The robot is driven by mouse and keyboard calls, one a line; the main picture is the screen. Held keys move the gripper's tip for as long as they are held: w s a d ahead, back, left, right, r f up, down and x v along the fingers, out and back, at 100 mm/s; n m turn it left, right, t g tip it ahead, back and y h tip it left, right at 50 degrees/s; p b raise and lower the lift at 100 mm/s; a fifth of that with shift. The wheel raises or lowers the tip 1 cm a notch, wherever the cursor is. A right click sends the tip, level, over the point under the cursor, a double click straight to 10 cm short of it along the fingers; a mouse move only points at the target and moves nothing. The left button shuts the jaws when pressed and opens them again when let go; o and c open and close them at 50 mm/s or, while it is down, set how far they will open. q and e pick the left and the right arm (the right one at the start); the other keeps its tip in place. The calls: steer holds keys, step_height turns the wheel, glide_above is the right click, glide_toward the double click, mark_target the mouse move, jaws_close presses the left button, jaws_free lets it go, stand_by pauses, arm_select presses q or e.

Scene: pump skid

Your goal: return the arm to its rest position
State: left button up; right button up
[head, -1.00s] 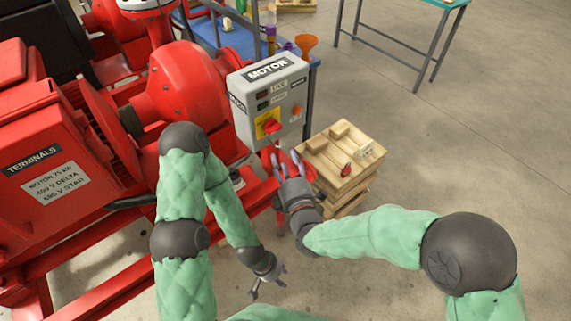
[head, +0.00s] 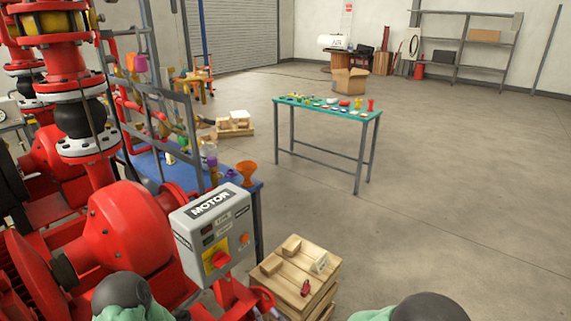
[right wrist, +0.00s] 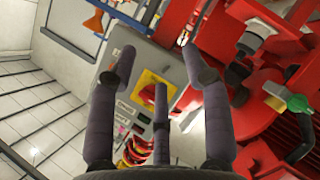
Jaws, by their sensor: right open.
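My right gripper (right wrist: 158,68) shows in the right wrist view with its fingers spread and nothing between them. Beyond the fingers is the grey motor control box (right wrist: 138,62) with its yellow plate and red switch. I cannot tell the exact gap, but no finger clearly touches the box. In the head view the motor control box (head: 213,235) stands upright at lower middle left. Only the upper parts of my two arms show along the bottom edge there. My left gripper is out of view.
The red pump skid (head: 120,235) fills the left side. A wooden pallet stack (head: 290,272) with a small red item (head: 306,287) stands right of the box. A blue bench (head: 180,175) is behind it, and a green-topped table (head: 330,107) farther back. Open floor lies to the right.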

steer(key=s+d+f+m+g+h, duration=0.1)
steer(key=s+d+f+m+g, duration=0.2)
steer(key=d+f+m, duration=0.3)
steer(key=s+d+f+m+g+h, duration=0.1)
steer(key=s+d+f+m+g, duration=0.25)
steer(key=f, duration=0.55)
steer(key=s+d+f+m+g+p, duration=0.1)
steer(key=s+d+f+m+g, duration=0.1)
steer(key=s+m, duration=0.3)
steer(key=s+d+f+m+g, duration=0.3)
steer(key=s+d+f+m, duration=0.1)
steer(key=s, duration=0.5)
steer(key=shift+s+d+f+m+p, duration=0.25)
steer(key=shift+s+f+m+p, duration=0.15)
steer(key=shift+f+m, duration=0.45)
steer(key=shift+w+r+g, duration=0.1)
steer(key=shift+g, duration=0.15)
